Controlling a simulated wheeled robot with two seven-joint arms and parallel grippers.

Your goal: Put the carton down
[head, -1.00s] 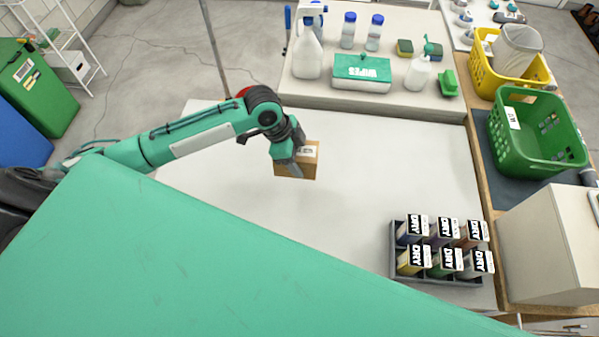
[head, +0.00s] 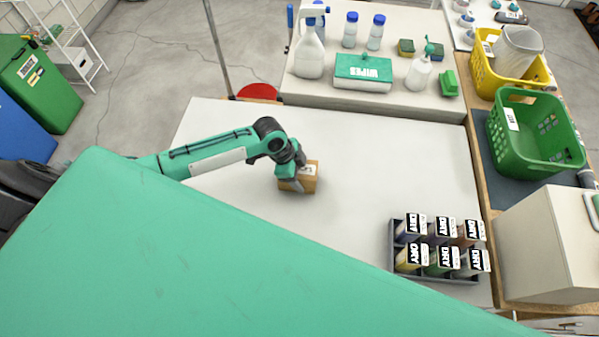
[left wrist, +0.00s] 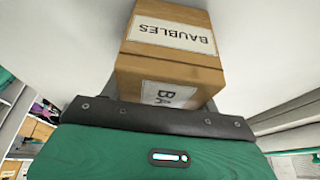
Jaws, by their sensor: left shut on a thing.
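The carton (head: 309,181) is a small brown box with a white label. In the left wrist view the carton (left wrist: 172,75) carries labels that read BAUBLES. My left gripper (head: 295,182) is shut on the carton, at or just above the white table top (head: 240,150); I cannot tell whether its underside touches. The gripper covers the carton's left part in the head view. My right gripper is in neither view.
A grey divided tray (head: 395,266) with several DRY boxes stands at the table's front right. Cleaning bottles and a green wipes box (head: 362,72) stand on a raised surface behind. A green basket (head: 530,140) is at the right. The table around the carton is clear.

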